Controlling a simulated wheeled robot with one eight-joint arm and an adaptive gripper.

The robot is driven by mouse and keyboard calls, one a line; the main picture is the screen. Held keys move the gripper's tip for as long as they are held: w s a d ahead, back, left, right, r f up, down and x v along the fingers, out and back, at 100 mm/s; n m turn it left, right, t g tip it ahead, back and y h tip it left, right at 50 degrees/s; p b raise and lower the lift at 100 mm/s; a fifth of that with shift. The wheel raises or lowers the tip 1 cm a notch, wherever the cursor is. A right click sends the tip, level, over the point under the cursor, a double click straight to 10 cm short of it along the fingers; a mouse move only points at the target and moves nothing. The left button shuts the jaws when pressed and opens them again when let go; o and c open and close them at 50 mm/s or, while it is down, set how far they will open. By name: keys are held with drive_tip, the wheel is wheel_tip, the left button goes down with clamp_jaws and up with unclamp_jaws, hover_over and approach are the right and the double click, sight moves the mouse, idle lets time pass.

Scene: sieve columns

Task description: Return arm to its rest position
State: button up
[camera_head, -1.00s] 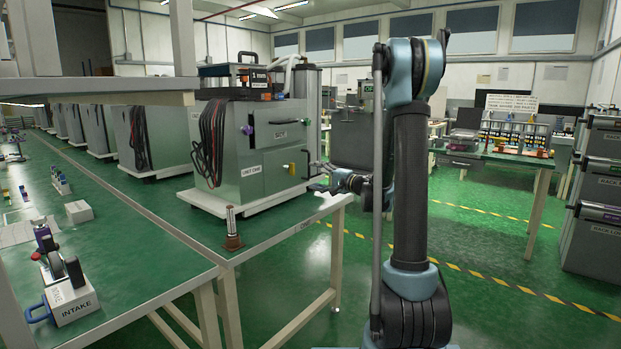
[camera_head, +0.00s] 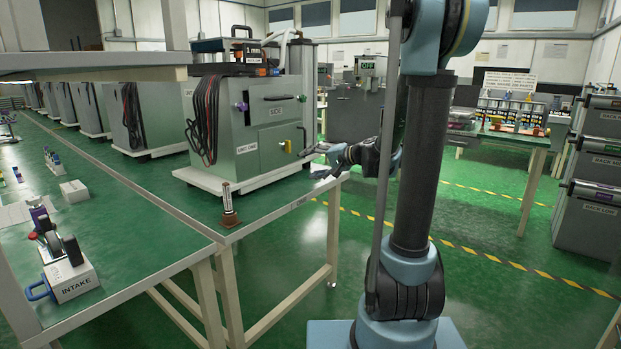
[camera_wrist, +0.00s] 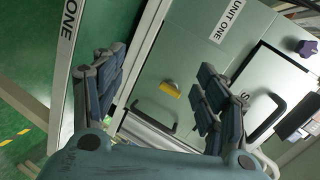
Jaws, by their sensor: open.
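My gripper (camera_wrist: 160,98) is open in the wrist view, its two blue padded fingers apart with nothing between them. In the head view my gripper (camera_head: 318,152) is small, beside the right edge of the grey UNIT ONE cabinet (camera_head: 262,121). The cabinet also shows in the wrist view (camera_wrist: 190,62), tilted, with a yellow knob (camera_wrist: 171,90) and a dark handle (camera_wrist: 155,122) beyond the fingers. I cannot tell from the views how large the gap to the cabinet is. My arm rises upright at the right of the head view.
The green bench (camera_head: 180,205) runs along the left. On it stand a small brown-based cylinder (camera_head: 229,205) and the INTAKE device (camera_head: 70,272). A rack drawer stack (camera_head: 592,190) stands at right. The green floor (camera_head: 490,225) between is clear.

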drive_tip(key=s+d+f+n+g+h, duration=0.1)
drive_tip(key=s+d+f+h, duration=0.3)
drive_tip(key=s, duration=0.7)
drive_tip(key=s+d+f+n+g+h, duration=0.2)
drive_tip(key=s+d+f+h, duration=0.2)
drive_tip(key=s+d, duration=0.4)
drive_tip(key=s+d+f+n+g+h, duration=0.1)
drive_tip(key=s+d+f+h, duration=0.3)
drive_tip(key=s, duration=1.2)
wheel_tip(320, 180, down, 3)
drive_tip(key=shift+d+r+n+g, duration=0.2)
drive_tip(key=shift+d+n+g, duration=0.1)
drive_tip(key=shift+d+g, duration=0.7)
drive_tip(key=shift+d, duration=0.15)
drive_tip(key=shift+w+f, duration=0.2)
drive_tip(key=shift+w, duration=0.2)
